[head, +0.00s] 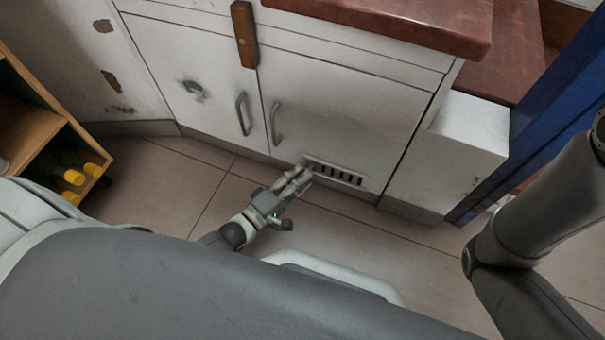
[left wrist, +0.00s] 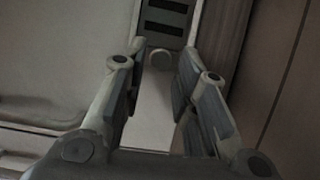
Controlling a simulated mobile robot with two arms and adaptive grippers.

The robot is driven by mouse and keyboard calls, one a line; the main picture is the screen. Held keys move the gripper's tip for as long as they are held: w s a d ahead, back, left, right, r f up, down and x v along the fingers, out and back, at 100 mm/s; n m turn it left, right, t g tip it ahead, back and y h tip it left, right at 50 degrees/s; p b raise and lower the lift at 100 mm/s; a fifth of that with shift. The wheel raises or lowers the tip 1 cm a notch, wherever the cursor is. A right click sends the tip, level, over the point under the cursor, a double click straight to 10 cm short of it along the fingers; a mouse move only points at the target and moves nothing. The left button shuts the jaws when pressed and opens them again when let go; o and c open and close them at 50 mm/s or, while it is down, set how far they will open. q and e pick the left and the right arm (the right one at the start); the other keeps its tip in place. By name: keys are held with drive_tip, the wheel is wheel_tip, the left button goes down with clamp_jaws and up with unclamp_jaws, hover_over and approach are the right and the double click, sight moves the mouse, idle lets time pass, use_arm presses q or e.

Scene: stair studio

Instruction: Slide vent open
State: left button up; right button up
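The vent (head: 338,174) is a pale plate with a row of dark slots, low on the white cabinet door. Several slots show dark in the head view. In the left wrist view the vent (left wrist: 167,22) shows two dark slots, with a small round knob (left wrist: 160,60) near them. My left gripper (head: 304,171) is at the vent's left end. In the left wrist view the gripper (left wrist: 162,52) is open, with its fingers on either side of the knob; whether they touch it cannot be told. My right gripper is not in view.
The white cabinet doors (head: 345,110) have two grey handles (head: 244,113) above the vent. A red countertop (head: 400,22) overhangs at the top. A blue post (head: 545,105) stands at the right. Tiled floor (head: 185,195) is clear at left.

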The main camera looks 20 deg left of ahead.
use_arm(q)
drive_tip(key=v, duration=1)
drive_tip(key=shift+s+a, duration=0.1)
drive_tip(key=shift+s, duration=0.05)
